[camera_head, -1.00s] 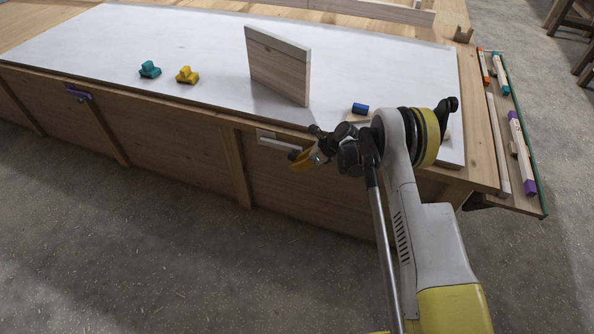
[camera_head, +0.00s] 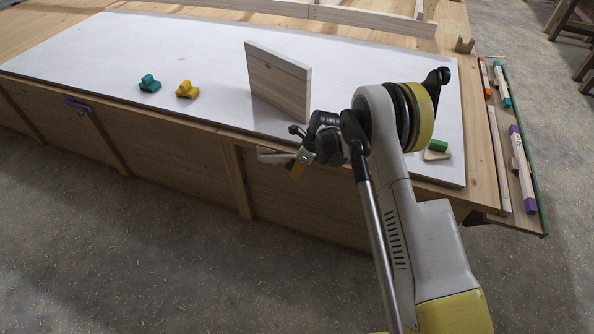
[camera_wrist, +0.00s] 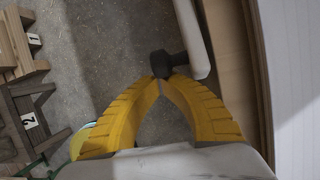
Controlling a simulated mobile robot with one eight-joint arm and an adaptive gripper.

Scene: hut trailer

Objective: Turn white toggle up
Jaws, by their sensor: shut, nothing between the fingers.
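The white toggle (camera_head: 273,156) is on the front face of the bench, just below the top edge. It lies nearly level, and its right end is close to my gripper. In the wrist view it shows as a pale bar (camera_wrist: 191,38) with a dark knob (camera_wrist: 167,63) at its near end. My gripper (camera_wrist: 159,82) is shut, its yellow fingertips together with nothing between them. The tips are right at the dark knob; I cannot tell whether they touch it. In the head view my gripper (camera_head: 297,170) is partly hidden by my wrist.
A purple toggle (camera_head: 78,104) is farther left on the bench front. On the white board (camera_head: 210,50) stand an upright wooden panel (camera_head: 278,82), a teal piece (camera_head: 149,84), a yellow piece (camera_head: 187,89) and a green cylinder (camera_head: 438,146). The floor (camera_head: 150,230) in front is clear.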

